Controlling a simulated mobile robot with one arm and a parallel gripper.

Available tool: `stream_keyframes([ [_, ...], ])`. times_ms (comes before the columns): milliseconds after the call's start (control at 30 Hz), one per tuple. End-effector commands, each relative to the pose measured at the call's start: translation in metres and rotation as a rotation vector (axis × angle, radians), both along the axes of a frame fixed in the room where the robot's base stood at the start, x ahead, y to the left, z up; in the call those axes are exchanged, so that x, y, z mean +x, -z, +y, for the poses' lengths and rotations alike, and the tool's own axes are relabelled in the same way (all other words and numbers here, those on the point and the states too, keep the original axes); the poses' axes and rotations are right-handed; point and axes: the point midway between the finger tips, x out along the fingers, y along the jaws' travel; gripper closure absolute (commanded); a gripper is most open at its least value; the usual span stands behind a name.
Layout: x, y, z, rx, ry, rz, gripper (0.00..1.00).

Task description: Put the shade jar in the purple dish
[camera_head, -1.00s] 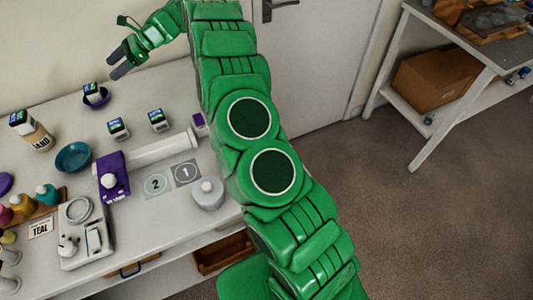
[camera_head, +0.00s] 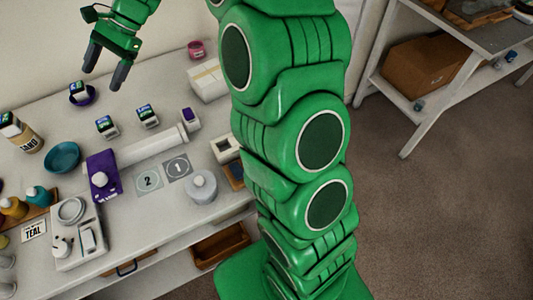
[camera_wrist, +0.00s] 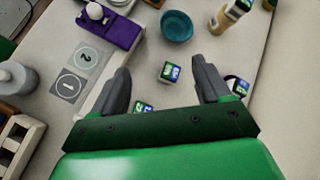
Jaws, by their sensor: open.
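My gripper (camera_head: 101,78) is open and empty above the back of the table, its fingers pointing down. A purple dish (camera_head: 91,98) at the back left has a small block-like jar (camera_head: 79,87) with a blue-green label in it. Two similar labelled jars stand on the table, one on the left (camera_head: 106,126) and one on the right (camera_head: 147,116). A purple-topped jar (camera_head: 190,117) stands farther right. I cannot tell which is the shade jar. In the wrist view one labelled jar (camera_wrist: 170,72) shows between my fingers (camera_wrist: 161,72), and another (camera_wrist: 143,107) is partly hidden by my gripper.
A teal bowl (camera_head: 62,157), sand bottle (camera_head: 28,138), purple device (camera_head: 104,176) and white roll (camera_head: 150,148) stand nearby. A white scale (camera_head: 78,232) and lidded pot (camera_head: 201,187) are nearer the front. A white box (camera_head: 208,80) and pink jar (camera_head: 196,49) are at the back right.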

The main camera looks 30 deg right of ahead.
Motion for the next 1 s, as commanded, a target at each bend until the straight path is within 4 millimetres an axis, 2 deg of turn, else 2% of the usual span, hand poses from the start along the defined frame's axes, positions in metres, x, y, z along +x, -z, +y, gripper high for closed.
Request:
stream_keyframes([
  [100, -0.03, -0.008, -0.01, -0.04, -0.059, -0.05, 0.23],
  [533, -0.136, -0.015, -0.059, -0.2, -0.281, -0.203, 0.23],
  [1000, -0.251, -0.005, -0.127, -0.386, -0.528, -0.324, 0.23],
])
